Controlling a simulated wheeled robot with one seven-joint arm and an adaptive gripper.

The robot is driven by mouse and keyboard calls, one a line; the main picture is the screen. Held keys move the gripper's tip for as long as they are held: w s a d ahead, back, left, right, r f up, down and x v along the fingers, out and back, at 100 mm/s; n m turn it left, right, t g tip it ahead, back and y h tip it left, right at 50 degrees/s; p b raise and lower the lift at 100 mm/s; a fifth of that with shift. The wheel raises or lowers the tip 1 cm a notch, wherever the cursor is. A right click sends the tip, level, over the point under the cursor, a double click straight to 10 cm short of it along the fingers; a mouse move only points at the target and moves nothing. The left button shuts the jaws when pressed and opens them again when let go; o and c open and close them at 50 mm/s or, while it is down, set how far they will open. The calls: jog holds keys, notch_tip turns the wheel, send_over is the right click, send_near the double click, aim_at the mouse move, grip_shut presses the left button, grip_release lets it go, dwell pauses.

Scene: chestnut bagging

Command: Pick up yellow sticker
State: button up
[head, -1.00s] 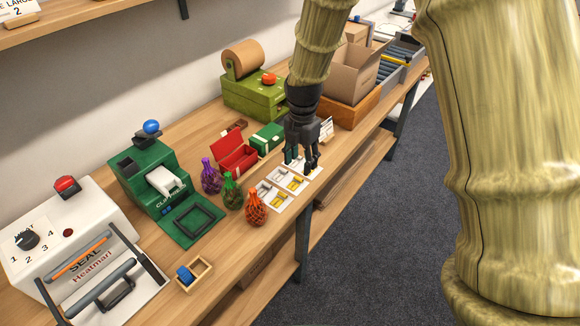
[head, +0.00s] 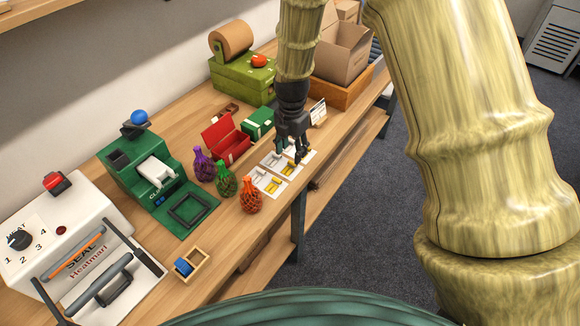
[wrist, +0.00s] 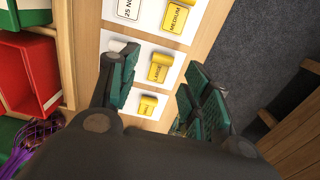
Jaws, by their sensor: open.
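Several yellow stickers lie on white cards at the table's front edge. In the wrist view one reads MEDIUM (wrist: 178,17), one LARGE (wrist: 159,68), and a smaller one (wrist: 148,105) has print too small to read surely. In the head view, yellow stickers (head: 273,186) show on the near card, with others partly behind my fingers. My gripper (head: 292,157) points down over the cards. In the wrist view its green-padded fingers (wrist: 162,92) are spread on either side of the LARGE and smaller stickers, holding nothing.
A red open box (head: 226,143) and netted bags, purple (head: 203,166), green (head: 226,182) and orange (head: 250,197), stand left of the cards. A green clip machine (head: 150,170) and white heat sealer (head: 65,240) are further left. A cardboard box (head: 342,52) stands behind.

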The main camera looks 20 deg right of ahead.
aim_at(292, 165)
jog(key=shift+d+f+p, duration=0.1)
jog(key=shift+f+p, duration=0.5)
jog(key=shift+f, duration=1.8)
jog(key=shift+s, duration=0.1)
jog(key=c, duration=0.7)
